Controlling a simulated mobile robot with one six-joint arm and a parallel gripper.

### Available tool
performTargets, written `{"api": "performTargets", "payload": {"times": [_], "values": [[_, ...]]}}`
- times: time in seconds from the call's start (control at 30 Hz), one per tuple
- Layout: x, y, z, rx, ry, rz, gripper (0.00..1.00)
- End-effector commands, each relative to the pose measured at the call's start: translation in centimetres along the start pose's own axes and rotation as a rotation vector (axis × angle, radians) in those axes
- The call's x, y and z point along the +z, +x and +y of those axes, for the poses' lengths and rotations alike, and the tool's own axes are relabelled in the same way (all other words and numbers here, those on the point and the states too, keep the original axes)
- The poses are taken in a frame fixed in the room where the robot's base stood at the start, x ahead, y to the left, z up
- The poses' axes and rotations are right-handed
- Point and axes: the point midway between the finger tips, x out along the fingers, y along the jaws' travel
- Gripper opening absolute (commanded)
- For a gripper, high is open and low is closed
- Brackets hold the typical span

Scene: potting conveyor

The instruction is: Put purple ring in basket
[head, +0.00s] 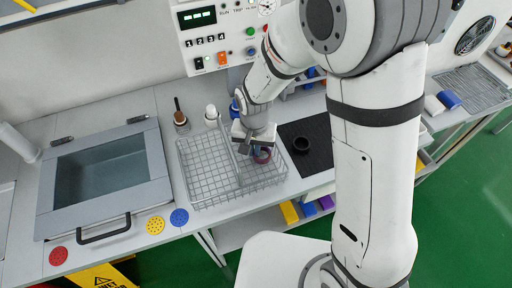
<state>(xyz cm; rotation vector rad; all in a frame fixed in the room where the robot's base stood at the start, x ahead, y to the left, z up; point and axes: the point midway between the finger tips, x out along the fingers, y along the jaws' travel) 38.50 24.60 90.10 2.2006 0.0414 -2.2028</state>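A wire basket (186,172) stands on the bench, with a divider that splits it into a left and a right part. A small purple-dark ring (263,160) shows at the right part of the basket, directly under my gripper (253,150). My gripper points down over the basket, with its fingers at or beside the ring. I cannot tell whether the fingers close on the ring or whether the ring rests on the basket floor. The left part of the basket looks empty.
A lidded glass box (105,175) is at left. A control panel (222,45) rises behind.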

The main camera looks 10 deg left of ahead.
Motion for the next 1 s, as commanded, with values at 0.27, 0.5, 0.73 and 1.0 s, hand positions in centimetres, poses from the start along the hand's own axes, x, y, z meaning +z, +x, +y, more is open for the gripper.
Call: {"api": "performTargets", "payload": {"times": [0.27, 0.5, 0.73, 1.0], "values": [[-0.02, 0.17, 0.02, 0.0, 0.001, 0.0, 0.0], [-0.03, 0.29, 0.04, 0.0, 0.001, 0.0, 0.17], [-0.04, 0.28, 0.07, 0.0, 0.001, 0.0, 0.27], [-0.1, -0.39, 0.05, -0.001, 0.002, 0.002, 0.27]]}}
